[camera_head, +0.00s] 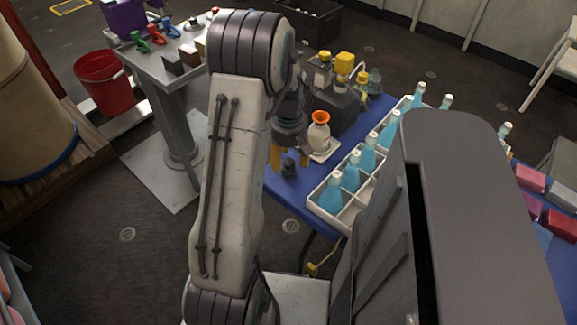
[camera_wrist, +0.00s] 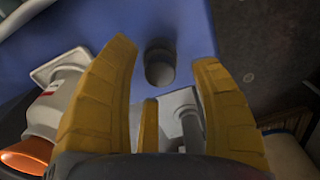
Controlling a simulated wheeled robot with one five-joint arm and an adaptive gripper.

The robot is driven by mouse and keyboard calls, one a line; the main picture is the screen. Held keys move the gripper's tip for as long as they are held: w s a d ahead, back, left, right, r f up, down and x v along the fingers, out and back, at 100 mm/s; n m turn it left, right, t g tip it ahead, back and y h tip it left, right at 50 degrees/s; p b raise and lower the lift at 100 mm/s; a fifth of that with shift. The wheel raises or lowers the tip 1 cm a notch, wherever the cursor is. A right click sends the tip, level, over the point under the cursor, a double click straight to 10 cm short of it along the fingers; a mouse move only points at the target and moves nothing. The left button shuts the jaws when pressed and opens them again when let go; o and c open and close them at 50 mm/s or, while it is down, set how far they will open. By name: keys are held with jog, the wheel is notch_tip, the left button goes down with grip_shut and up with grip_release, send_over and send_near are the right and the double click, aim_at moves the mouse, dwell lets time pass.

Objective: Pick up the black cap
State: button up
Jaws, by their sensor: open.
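The black cap (camera_head: 289,168) is a small dark piece standing on the blue table (camera_head: 280,187), near its left edge. It also shows in the wrist view (camera_wrist: 159,68), seen from above, between and a little beyond my yellow fingertips. My gripper (camera_head: 278,157) points down just beside the cap in the head view. In the wrist view my gripper (camera_wrist: 162,58) is open, its fingers spread on either side of the cap with nothing held. I cannot tell the exact height of the fingertips above the table.
A white vase with an orange rim (camera_head: 319,130) stands on a pale plate, close right of my gripper. A white crate (camera_head: 345,215) with several blue bottles lies further right. A dark block with yellow-topped bottles (camera_head: 337,105) stands behind.

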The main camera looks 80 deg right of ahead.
jog(key=shift+f, duration=0.95)
jog(key=shift+o, duration=0.2)
jog(key=c, duration=1)
